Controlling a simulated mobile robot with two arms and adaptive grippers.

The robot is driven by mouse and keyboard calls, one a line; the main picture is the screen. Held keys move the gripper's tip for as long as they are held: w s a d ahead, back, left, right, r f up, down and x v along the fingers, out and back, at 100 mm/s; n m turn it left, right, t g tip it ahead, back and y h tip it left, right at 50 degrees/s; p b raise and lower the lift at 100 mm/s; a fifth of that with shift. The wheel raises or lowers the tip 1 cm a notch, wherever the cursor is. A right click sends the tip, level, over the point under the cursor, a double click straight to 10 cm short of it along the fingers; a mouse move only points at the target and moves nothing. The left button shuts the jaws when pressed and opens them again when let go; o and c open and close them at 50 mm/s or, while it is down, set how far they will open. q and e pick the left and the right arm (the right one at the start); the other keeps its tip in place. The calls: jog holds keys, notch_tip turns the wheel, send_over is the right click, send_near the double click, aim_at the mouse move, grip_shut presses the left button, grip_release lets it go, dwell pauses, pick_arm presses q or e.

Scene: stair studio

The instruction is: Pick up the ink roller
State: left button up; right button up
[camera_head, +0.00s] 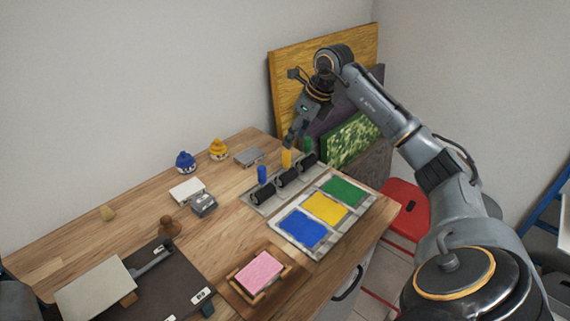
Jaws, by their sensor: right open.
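Three ink rollers with black drums lie in a row on a grey rack (248,200) on the wooden table. One has a blue handle (262,174), the middle one a yellow handle (287,158), and the far one a green handle (307,145). My right gripper (289,143) points down at the yellow-handled roller, with its fingertips at or just above the top of that handle. It is open; whether it touches the handle I cannot tell. My left gripper is not in view.
A tray with blue, yellow and green ink pads (325,207) lies in front of the rack. A pink block (259,270) sits in a wooden frame nearby. Blue and yellow jars (186,162) stand at the back. Large panels (290,65) lean behind the table. A red chair (404,200) stands right.

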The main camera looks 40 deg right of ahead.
aim_at(289, 152)
jog(key=x, duration=0.4)
jog(key=shift+w+f, duration=0.2)
jog(key=shift+f, duration=0.05)
jog(key=shift+d+p+x, duration=0.15)
jog(key=shift+p+x, duration=0.4)
jog(key=shift+x, duration=0.75)
jog(key=shift+d+p+x, duration=0.2)
jog(key=shift+p+x, duration=0.3)
jog(key=shift+x, duration=0.85)
grip_shut()
